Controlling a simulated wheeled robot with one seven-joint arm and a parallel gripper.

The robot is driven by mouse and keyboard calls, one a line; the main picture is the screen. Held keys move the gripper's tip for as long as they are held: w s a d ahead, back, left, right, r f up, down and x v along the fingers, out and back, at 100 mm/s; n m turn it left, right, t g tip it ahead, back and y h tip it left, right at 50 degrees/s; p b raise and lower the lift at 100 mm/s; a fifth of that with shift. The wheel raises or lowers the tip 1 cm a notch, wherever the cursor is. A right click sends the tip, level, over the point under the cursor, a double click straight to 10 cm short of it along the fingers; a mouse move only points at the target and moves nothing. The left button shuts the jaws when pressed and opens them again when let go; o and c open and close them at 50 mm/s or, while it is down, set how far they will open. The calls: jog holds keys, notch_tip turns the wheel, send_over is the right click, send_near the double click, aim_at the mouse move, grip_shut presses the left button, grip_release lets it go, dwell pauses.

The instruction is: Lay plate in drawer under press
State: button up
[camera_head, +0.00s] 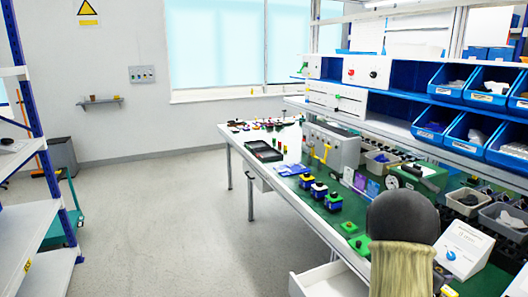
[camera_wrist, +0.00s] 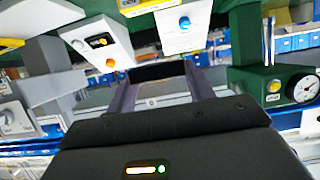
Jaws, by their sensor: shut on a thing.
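My gripper (camera_wrist: 157,76) shows in the wrist view, its two fingers apart with a dark, flat piece between their tips. This piece looks like the plate (camera_wrist: 158,72), seen nearly edge-on; its full shape is hidden. In the head view the gripper and plate cannot be made out; a dark rounded part of what looks like my arm covers the near right of the bench. A white drawer (camera_head: 318,279) stands pulled out below the bench's near edge. A green device with a round gauge, perhaps the press (camera_head: 432,175), stands on the bench; a gauge also shows in the wrist view (camera_wrist: 304,89).
The long bench (camera_head: 292,187) carries several small coloured switch boxes, grey bins and a white box with a blue knob (camera_head: 464,248). Blue bins (camera_head: 452,80) line the shelf above. A white shelf rack (camera_head: 40,235) stands at left. The floor (camera_head: 170,215) between is clear.

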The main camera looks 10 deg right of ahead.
jog(key=shift+s+a, duration=0.1)
jog(key=shift+s, duration=0.1)
jog(key=w+a+f+n+t+y, duration=0.3)
jog(key=a+f, duration=0.5)
jog(key=a, duration=0.5)
jog(key=w+a+f+n+t+y, duration=0.3)
jog(key=a+f+n+y, duration=0.2)
jog(key=a, duration=0.9)
jog(key=w+a+f+n+t+y, duration=0.3)
jog(key=a+f+n+y, duration=0.2)
jog(key=a+f, duration=0.5)
jog(key=a+n, duration=0.1)
jog(key=a, duration=0.2)
jog(key=shift+w+a+f+n+t, duration=0.2)
jog(key=shift+w+f+n+t, duration=0.1)
jog(key=shift+f+n, duration=0.1)
jog(key=shift+s+f, duration=0.1)
jog(key=s+r+p, duration=0.4)
jog(key=r+p, duration=0.9)
jog(key=r, duration=0.3)
